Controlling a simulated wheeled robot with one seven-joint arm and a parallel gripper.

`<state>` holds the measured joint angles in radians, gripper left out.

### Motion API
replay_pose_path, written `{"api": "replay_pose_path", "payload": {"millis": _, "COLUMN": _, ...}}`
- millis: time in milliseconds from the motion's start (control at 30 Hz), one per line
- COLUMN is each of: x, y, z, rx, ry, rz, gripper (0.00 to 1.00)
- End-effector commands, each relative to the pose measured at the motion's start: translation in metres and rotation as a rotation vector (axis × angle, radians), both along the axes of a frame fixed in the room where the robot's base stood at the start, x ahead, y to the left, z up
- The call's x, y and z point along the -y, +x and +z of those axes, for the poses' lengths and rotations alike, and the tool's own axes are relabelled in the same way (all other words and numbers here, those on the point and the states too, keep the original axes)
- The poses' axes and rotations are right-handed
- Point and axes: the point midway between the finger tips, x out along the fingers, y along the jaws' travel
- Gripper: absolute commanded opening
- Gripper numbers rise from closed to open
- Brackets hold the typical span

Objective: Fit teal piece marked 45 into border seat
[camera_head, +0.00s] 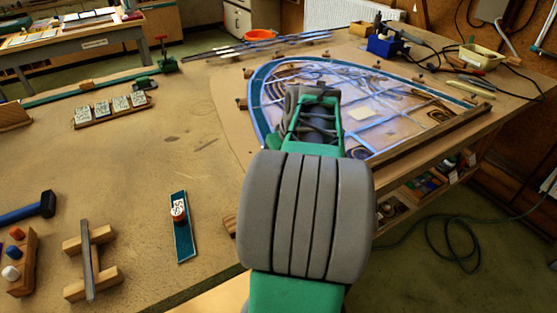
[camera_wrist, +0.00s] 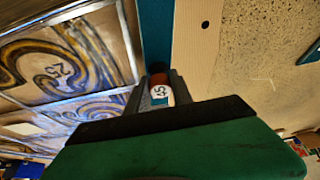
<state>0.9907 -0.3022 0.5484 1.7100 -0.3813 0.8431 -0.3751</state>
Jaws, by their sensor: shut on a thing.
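My gripper (camera_wrist: 159,88) is shut on the red knob of the teal piece marked 45 (camera_wrist: 157,35); the white label reading 45 faces the wrist camera. The teal strip runs up from the knob, between the panel's swirled glass and a tan board. I cannot tell whether it lies flat in the seat or just above it. In the head view the leaded panel (camera_head: 365,118) has a blue-teal curved border (camera_head: 256,103). My arm reaches over the panel's near left part and hides the fingers and the held piece there.
Another teal strip (camera_head: 182,235) with a knob lies on the bench (camera_head: 170,150), left of my arm. A wooden stand (camera_head: 90,262), a blue hammer (camera_head: 30,208) and a rack of labelled pieces (camera_head: 112,108) are further left. A wooden bar (camera_head: 430,132) edges the panel.

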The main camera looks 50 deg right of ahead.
Motion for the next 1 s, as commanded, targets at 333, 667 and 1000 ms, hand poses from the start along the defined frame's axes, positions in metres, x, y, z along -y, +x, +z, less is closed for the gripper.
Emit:
{"api": "replay_pose_path", "payload": {"millis": 333, "x": 0.008, "y": -0.003, "z": 0.000, "rx": 0.001, "ry": -0.001, "rz": 0.000, "gripper": 0.29}}
{"api": "replay_pose_path", "payload": {"millis": 667, "x": 0.008, "y": -0.002, "z": 0.000, "rx": 0.000, "ry": 0.000, "rz": 0.000, "gripper": 0.53}}
{"api": "replay_pose_path", "payload": {"millis": 1000, "x": 0.006, "y": -0.007, "z": 0.014, "rx": 0.002, "ry": -0.001, "rz": 0.000, "gripper": 0.53}}
